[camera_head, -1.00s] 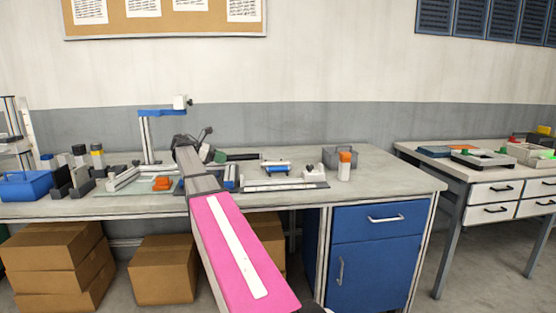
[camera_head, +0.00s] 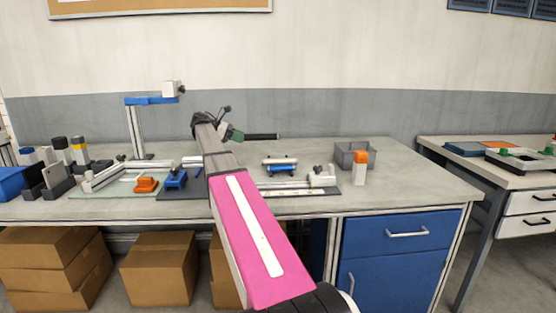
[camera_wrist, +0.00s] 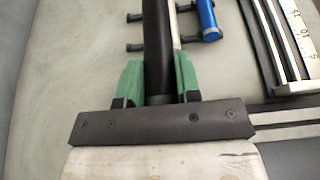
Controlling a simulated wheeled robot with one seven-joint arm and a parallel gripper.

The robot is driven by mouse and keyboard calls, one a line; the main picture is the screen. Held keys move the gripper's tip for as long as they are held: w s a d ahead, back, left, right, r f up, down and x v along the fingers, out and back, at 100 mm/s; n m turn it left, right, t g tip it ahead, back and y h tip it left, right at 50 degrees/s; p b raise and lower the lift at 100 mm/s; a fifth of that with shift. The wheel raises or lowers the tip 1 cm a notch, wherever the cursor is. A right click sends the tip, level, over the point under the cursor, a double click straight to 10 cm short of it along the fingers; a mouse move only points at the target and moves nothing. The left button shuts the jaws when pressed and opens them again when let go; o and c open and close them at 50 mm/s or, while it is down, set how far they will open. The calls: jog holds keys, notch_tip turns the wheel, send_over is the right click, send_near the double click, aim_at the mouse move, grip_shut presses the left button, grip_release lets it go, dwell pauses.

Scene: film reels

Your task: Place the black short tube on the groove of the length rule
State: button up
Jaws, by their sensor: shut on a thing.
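My gripper (camera_head: 234,135) has green fingers and is shut on the black short tube (camera_head: 262,136), which points right, near the back edge of the bench in the head view. In the wrist view the tube (camera_wrist: 158,45) sits between the two green fingers of my gripper (camera_wrist: 159,75) and runs up out of the picture. The length rule (camera_wrist: 300,28), with printed numbers and a metal channel, lies to the right of the tube, apart from it. In the head view the rule (camera_head: 302,191) lies on the bench, its left part hidden by my arm.
A rack with a blue tube (camera_head: 280,168) stands behind the rule; the blue tube (camera_wrist: 208,20) also shows in the wrist view. A blue-armed stand (camera_head: 140,125) rises at left.

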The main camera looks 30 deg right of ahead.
jog(key=d+f, duration=0.2)
jog(key=d, duration=0.1)
jog(key=w+d+f, duration=0.1)
jog(key=d+f, duration=0.1)
jog(key=d, duration=0.2)
jog(key=d+f, duration=0.3)
jog(key=d, duration=0.1)
jog(key=shift+w+d, duration=0.15)
jog(key=shift+d, duration=0.1)
jog(key=shift+f, duration=1.8)
jog(key=shift+f, duration=0.15)
jog(key=o, duration=1)
